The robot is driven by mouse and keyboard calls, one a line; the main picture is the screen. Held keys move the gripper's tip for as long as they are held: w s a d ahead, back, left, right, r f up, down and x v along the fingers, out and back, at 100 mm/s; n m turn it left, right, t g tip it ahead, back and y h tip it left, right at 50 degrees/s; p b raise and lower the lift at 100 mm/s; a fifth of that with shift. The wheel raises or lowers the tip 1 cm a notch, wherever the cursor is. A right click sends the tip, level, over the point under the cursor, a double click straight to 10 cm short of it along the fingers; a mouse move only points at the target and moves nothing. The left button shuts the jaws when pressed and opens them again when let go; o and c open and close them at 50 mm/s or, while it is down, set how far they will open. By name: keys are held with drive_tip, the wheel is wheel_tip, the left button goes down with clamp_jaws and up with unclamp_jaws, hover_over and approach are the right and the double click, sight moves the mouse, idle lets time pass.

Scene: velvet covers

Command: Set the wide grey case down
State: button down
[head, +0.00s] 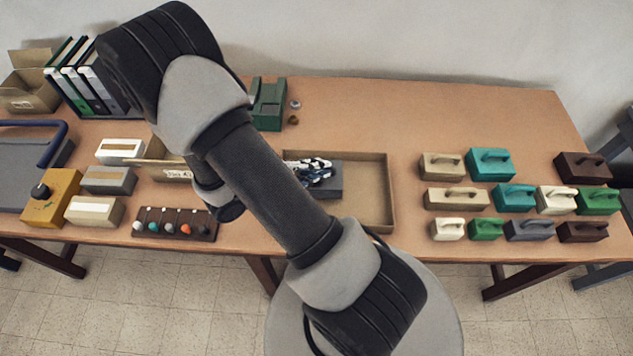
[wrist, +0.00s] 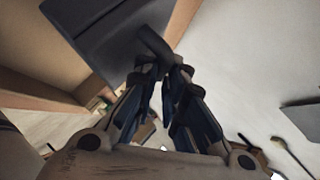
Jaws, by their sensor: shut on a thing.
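My gripper (head: 316,172) is shut on the handle of the wide grey case (head: 334,183). In the wrist view, the fingers (wrist: 163,78) pinch the dark handle, and the body of the case (wrist: 108,32) extends up and to the left. In the head view, the case appears over the left part of a shallow brown tray (head: 391,200). I cannot tell whether its underside touches the tray floor. My arm hides the tray's front left part.
The tray's right half is clear. Several handled cases (head: 490,163) stand in rows at the right. At the left are pale boxes (head: 94,211), a rack of coloured knobs (head: 175,223) and binders (head: 85,85). A green machine (head: 268,105) stands behind the tray.

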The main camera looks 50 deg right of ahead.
wheel_tip(320, 180, down, 5)
drive_tip(key=shift+r+b, duration=0.2)
drive_tip(key=shift+b, duration=0.7)
drive_tip(key=shift+r, duration=0.15)
drive_tip(key=c, duration=1.7)
unclamp_jaws()
drive_tip(key=shift+o, duration=0.2)
